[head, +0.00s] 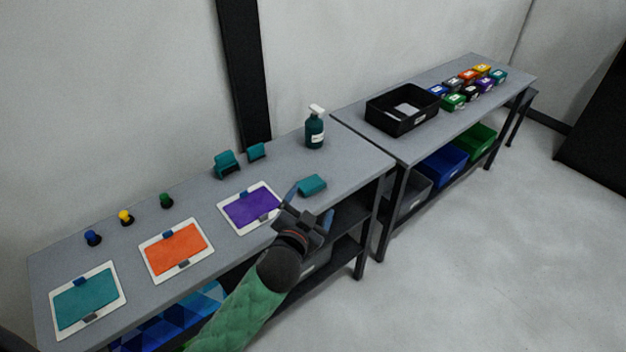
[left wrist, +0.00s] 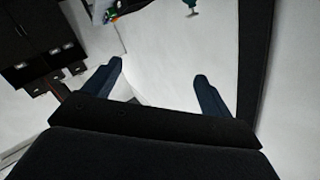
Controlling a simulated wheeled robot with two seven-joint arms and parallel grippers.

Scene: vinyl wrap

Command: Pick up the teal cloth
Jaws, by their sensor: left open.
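The teal cloth (head: 312,185) lies folded on the grey table, near its front edge, right of the purple panel. My left gripper (head: 307,200) is in front of the table edge, close to the cloth in the head view; I cannot tell the exact gap. In the left wrist view the left gripper's two fingers (left wrist: 158,82) are spread apart with nothing between them. The cloth is not clearly visible in that view. My right gripper is in neither view.
A teal spray bottle (head: 315,128) stands behind the cloth. Two teal holders (head: 226,164) sit at the back. White boards with purple (head: 251,207), orange (head: 176,252) and teal (head: 86,299) panels lie leftward. A black bin (head: 402,109) stands on the second table.

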